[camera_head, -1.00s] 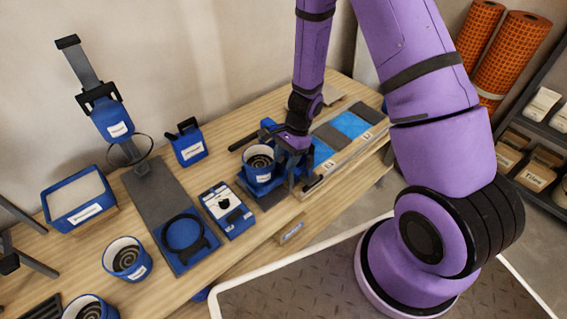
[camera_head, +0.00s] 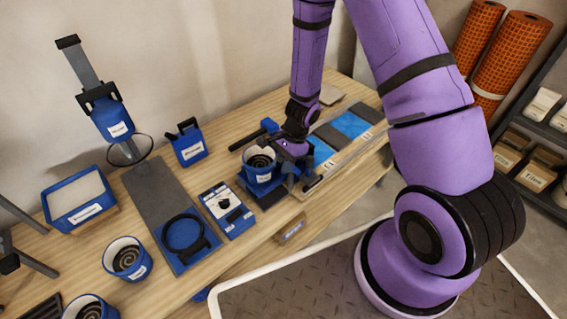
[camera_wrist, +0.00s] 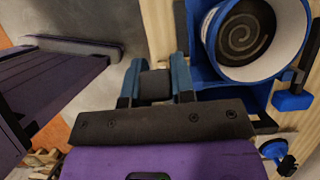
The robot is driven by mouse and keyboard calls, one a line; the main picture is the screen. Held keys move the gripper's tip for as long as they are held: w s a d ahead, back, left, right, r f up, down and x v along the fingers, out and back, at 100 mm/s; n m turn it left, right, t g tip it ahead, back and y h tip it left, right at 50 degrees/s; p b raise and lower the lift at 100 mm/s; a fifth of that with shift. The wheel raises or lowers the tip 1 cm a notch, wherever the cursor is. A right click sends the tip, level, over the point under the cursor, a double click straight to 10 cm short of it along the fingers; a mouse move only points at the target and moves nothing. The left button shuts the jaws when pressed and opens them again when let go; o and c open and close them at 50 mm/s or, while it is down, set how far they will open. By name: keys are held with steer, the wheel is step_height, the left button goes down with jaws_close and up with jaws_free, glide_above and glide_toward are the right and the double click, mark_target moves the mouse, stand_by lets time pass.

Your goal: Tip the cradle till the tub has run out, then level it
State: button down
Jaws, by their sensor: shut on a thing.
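The tub (camera_head: 258,166) is a blue cup with a white inside and a dark spiral in it. It sits in the blue cradle (camera_head: 270,192) near the table's middle. In the wrist view the tub (camera_wrist: 290,62) is at the upper right, next to the blue cradle body (camera_wrist: 205,73). My gripper (camera_head: 290,165) is at the cradle's right side. In the wrist view my gripper (camera_wrist: 155,78) has its two blue fingers closed on a dark grey block (camera_wrist: 154,85) that looks like the cradle's handle. The handle's far end is hidden. The tub looks slightly tilted; I cannot tell the exact angle.
A blue and white box with a black knob (camera_head: 222,203) stands left of the cradle. A ring stand (camera_head: 183,234), a blue tray (camera_head: 80,196) and more cups (camera_head: 127,258) are further left. Blue and grey tiles (camera_head: 349,124) lie behind to the right.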

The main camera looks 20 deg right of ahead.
steer(key=shift+d, duration=0.1)
steer(key=shift+w+d+r+g+y, duration=0.15)
steer(key=shift+d+r+g+y, duration=0.1)
steer(key=shift+d+y, duration=0.3)
steer(key=shift+w+d+r+g+y, duration=0.15)
steer(key=shift+w+d+r+y, duration=0.2)
steer(key=shift+y, duration=0.3)
steer(key=shift+d+r+g+y, duration=0.15)
steer(key=shift+d+g+y, duration=0.05)
steer(key=shift+d+y, duration=0.4)
steer(key=shift+w+d+r+g+y, duration=0.1)
steer(key=shift+w+d+g+y, duration=0.1)
steer(key=shift+d+y, duration=0.4)
steer(key=shift+w+d+g+y, duration=0.2)
steer(key=shift+d+y, duration=0.25)
steer(key=shift+y, duration=0.15)
steer(key=shift+w+d+r+g+y, duration=0.1)
steer(key=shift+w+d+g+y, duration=0.1)
steer(key=shift+d+y, duration=0.4)
steer(key=shift+w+d+f+g+y, duration=0.3)
steer(key=shift+d+f+g+y, duration=0.1)
steer(key=shift+d+y, duration=0.6)
steer(key=shift+w+d+f+g+y, duration=0.3)
steer(key=shift+d+y, duration=0.5)
steer(key=shift+y, duration=0.4)
steer(key=shift+w+d+f+g+y, duration=0.25)
steer(key=shift+d+f+g+y, duration=0.2)
steer(key=shift+d+y, duration=0.55)
steer(key=shift+f, duration=0.1)
